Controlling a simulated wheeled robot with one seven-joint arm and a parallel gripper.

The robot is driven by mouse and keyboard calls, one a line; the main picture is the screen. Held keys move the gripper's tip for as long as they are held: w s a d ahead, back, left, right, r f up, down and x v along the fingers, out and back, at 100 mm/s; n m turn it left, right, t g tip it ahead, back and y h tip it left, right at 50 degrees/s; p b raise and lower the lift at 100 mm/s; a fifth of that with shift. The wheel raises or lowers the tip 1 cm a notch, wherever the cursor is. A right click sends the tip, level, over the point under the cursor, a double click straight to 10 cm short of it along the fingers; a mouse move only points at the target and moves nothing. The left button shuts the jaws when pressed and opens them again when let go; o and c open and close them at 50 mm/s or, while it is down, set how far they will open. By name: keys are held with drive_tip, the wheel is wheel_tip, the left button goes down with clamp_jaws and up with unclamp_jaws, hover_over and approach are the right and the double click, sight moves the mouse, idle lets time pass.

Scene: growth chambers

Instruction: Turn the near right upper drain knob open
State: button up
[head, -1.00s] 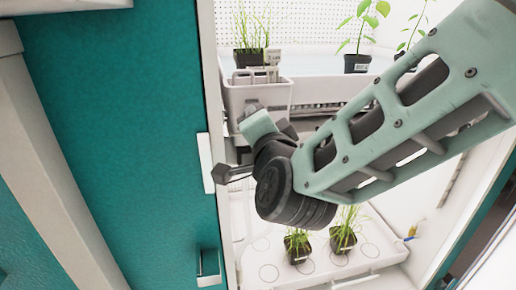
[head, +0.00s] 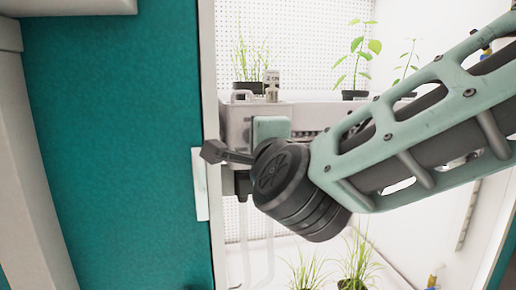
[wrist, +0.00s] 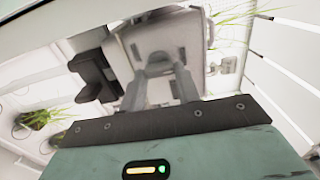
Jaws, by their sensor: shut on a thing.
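In the head view my gripper (head: 269,131) is in front of the white box (head: 237,122) at the near end of the upper tray. Its fingertips and the knob are hidden there behind the gripper's body and wrist.
A dark block (wrist: 95,76) sits left of the box in the wrist view. A teal door (head: 115,150) with a white edge stands close left in the head view. Potted seedlings (head: 355,94) stand above, and grassy plants (head: 358,268) below. Small yellow-and-blue fittings (head: 487,48) are on the right wall.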

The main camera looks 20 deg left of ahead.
idle(0.3)
drive_tip(key=o, duration=1)
drive_tip(key=b+v, duration=0.1)
drive_tip(key=v, duration=1.6)
drive_tip(key=shift+s+b, duration=0.2)
drive_tip(key=shift+b, duration=0.2)
